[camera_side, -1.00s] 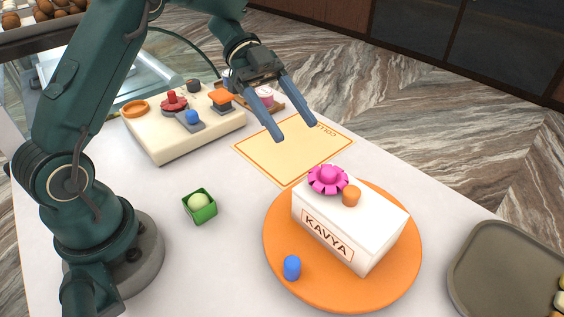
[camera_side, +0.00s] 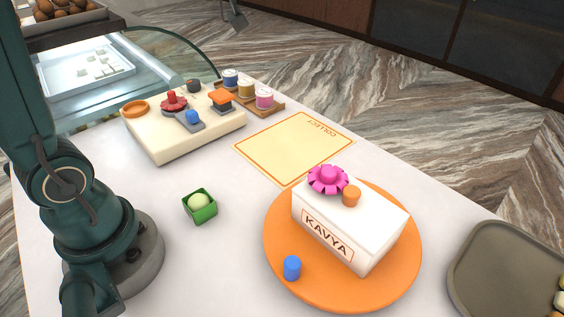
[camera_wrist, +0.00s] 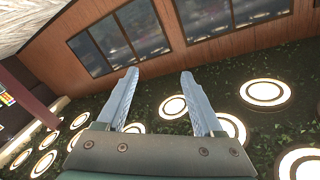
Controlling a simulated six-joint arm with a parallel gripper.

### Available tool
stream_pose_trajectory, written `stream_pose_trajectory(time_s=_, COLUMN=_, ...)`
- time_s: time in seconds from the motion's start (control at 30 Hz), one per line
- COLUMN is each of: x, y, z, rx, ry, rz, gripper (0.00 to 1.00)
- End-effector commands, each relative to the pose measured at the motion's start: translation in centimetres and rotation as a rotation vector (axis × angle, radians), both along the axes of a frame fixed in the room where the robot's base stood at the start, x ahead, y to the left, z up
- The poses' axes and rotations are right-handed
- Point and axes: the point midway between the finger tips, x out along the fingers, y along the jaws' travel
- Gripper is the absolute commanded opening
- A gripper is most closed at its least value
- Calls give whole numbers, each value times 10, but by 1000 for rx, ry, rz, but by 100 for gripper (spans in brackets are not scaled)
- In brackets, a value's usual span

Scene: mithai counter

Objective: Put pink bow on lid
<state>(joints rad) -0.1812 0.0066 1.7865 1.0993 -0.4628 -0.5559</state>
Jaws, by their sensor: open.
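The pink bow (camera_side: 328,180), a ruffled flower shape with a round knob, sits on top of the white box (camera_side: 378,218) labelled KAVYA, at its far left end. An orange knob (camera_side: 351,195) stands beside the bow on the lid. The box rests on a round orange board (camera_side: 285,210). In the wrist view my gripper (camera_wrist: 159,75) is open and empty, facing the room's windows and patterned surroundings. In the side view only a fingertip shows at the top edge, high above and away from the box.
A blue peg (camera_side: 292,268) stands on the orange board. A green cup (camera_side: 200,207) with a pale ball, a cream block (camera_side: 170,148) with coloured pieces, a spool rack (camera_side: 270,107) and a grey tray (camera_side: 490,270) surround it. The COLLECT mat (camera_side: 290,148) is empty.

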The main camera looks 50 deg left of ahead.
Motion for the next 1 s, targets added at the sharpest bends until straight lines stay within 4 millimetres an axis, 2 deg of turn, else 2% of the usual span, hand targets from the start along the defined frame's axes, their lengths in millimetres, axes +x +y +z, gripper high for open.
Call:
stream_pose_trajectory(time_s=0.07, x=-20, y=19, z=-3, rx=-52, ry=57, rz=163, gripper=68)
stream_pose_trajectory(time_s=0.13, x=-42, y=34, z=-20, rx=-101, ry=149, rz=295, gripper=68)
stream_pose_trajectory(time_s=0.27, x=-99, y=46, z=-70, rx=-190, ry=395, rz=470, gripper=68)
stream_pose_trajectory(time_s=0.4, x=-170, y=31, z=-131, rx=-266, ry=711, rz=537, gripper=68)
stream_pose_trajectory(time_s=0.5, x=-213, y=13, z=-162, rx=-298, ry=900, rz=521, gripper=68)
stream_pose_trajectory(time_s=0.6, x=-243, y=-2, z=-180, rx=-317, ry=1029, rz=492, gripper=68)
stream_pose_trajectory(time_s=0.73, x=-261, y=-12, z=-190, rx=-325, ry=1105, rz=469, gripper=68)
stream_pose_trajectory(time_s=1.0, x=-262, y=-12, z=-190, rx=-327, ry=1111, rz=469, gripper=68)
